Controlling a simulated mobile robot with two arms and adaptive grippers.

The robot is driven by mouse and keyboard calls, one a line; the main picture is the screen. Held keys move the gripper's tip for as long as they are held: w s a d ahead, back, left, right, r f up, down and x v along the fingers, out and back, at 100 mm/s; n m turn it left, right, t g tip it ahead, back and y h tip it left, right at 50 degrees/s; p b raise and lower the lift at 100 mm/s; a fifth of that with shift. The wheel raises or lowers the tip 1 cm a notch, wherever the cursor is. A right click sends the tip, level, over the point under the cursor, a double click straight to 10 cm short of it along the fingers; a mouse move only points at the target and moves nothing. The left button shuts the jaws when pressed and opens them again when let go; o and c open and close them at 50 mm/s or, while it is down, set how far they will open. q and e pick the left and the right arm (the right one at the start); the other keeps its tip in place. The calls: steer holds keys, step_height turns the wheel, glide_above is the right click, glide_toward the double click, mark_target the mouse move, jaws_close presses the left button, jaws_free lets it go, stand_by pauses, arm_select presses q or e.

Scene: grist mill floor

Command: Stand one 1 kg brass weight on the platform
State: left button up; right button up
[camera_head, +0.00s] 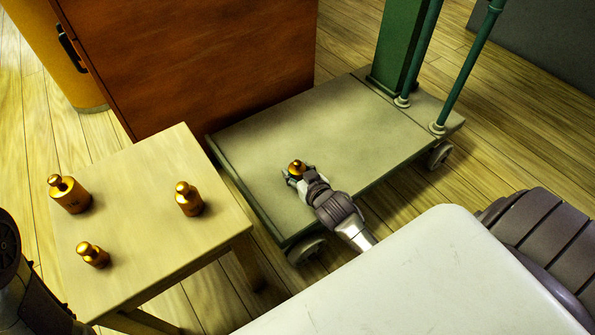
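My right gripper (294,178) reaches over the platform (330,130) of the scale from the lower right. Its fingers are closed around a brass weight (297,167), of which mainly the top shows. I cannot tell whether this weight touches the platform.
The wooden table (150,245) stands left of the wheeled scale. The scale's green column (399,45) and rods (465,70) rise at the platform's back right. A reddish-brown cabinet (205,60) stands behind. Most of the platform is bare.

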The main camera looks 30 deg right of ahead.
steer(key=o, duration=0.4)
